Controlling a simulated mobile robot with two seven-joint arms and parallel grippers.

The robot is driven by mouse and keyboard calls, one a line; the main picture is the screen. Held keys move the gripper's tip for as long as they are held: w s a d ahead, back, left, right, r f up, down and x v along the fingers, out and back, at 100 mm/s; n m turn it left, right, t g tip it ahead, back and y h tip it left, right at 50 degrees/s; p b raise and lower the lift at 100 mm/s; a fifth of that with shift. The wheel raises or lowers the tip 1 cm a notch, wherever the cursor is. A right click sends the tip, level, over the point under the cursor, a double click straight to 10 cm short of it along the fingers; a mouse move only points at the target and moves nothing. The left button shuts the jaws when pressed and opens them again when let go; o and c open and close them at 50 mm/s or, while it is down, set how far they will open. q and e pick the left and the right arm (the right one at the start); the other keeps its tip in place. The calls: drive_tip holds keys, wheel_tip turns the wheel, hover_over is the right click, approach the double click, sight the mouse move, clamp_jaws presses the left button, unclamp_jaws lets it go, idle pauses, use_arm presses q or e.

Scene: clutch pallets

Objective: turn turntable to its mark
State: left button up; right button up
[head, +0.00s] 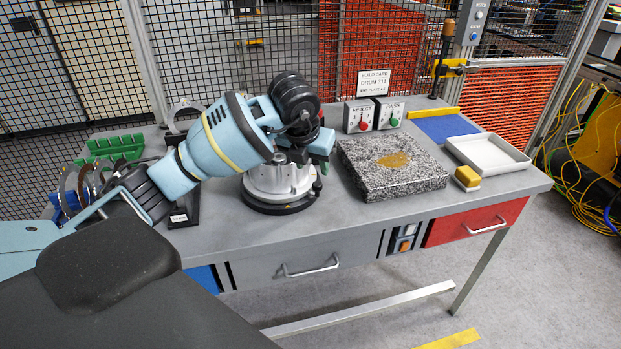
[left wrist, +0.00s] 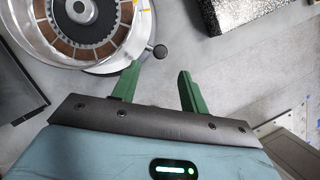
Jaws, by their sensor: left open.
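The turntable (head: 280,190) is a round silver drum on a dark base ring, on the grey bench and partly hidden behind my left arm. In the left wrist view the turntable (left wrist: 118,62) carries a clutch disc (left wrist: 80,42) with brown friction segments. A short handle with a dark knob (left wrist: 160,51) sticks out from its rim. Small yellow marks (left wrist: 145,6) show on the rim. My left gripper (left wrist: 160,70) has two green fingers, open and empty, with the knob just beyond and between the tips. In the head view the left gripper (head: 318,168) is at the turntable's right side. My right gripper is not in view.
A speckled granite plate (head: 393,185) stands right of the turntable. Beyond it are a yellow-topped block (head: 467,178), a white tray (head: 487,170) and a blue mat (head: 446,129). Reject and pass button boxes (head: 374,108) stand behind. Discs in a rack (head: 85,185) are at left.

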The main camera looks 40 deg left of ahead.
sight(317, 184)
use_arm(q)
drive_tip(key=shift+x, duration=4)
drive_tip(key=shift+c, duration=0.4)
clamp_jaws()
